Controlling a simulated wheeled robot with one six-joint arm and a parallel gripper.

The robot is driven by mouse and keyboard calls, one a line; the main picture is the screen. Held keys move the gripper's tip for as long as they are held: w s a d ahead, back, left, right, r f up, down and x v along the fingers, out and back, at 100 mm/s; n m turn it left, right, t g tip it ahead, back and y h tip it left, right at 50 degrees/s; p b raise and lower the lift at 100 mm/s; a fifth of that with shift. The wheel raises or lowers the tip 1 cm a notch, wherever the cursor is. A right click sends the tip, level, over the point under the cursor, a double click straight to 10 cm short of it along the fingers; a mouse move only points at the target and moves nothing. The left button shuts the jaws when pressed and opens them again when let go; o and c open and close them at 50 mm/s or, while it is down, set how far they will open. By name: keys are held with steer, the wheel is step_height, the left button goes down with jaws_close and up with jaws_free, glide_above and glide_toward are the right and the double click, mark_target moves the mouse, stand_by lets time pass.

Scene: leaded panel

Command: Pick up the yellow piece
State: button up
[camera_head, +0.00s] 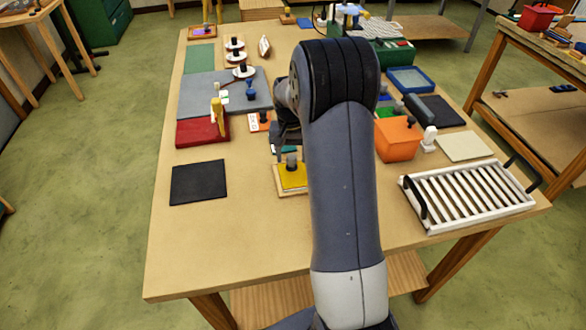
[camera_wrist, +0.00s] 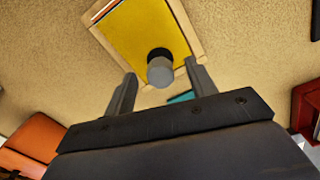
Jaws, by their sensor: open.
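The yellow piece (camera_head: 293,178) is a flat yellow sheet with a grey knob on it. It lies in a shallow wooden frame (camera_head: 279,191) on the table, partly hidden behind my arm in the head view. In the wrist view the yellow piece (camera_wrist: 140,38) fills the top middle, and its knob (camera_wrist: 160,70) has a dark band and a grey end. My gripper (camera_wrist: 158,78) is open, with one finger on each side of the knob and apart from it. In the head view my gripper (camera_head: 284,150) is mostly hidden by the arm, near the knob.
A black mat (camera_head: 198,182) lies left of the frame. A red box (camera_head: 203,132) and grey board (camera_head: 200,95) stand behind it. An orange box (camera_head: 397,140), white knob piece (camera_head: 429,138) and white slatted rack (camera_head: 470,195) are to the right. The table's front left is clear.

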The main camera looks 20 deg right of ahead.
mark_target(292, 157)
steer(key=shift+f, duration=0.85)
steer(key=shift+c, duration=0.2)
steer(key=c, duration=1)
steer(key=shift+o, duration=0.2)
step_height(292, 157, up, 10)
steer(key=shift+r+b, duration=0.1)
steer(key=shift+b, duration=0.6)
steer(key=o, duration=0.4)
steer(key=c, duration=0.4)
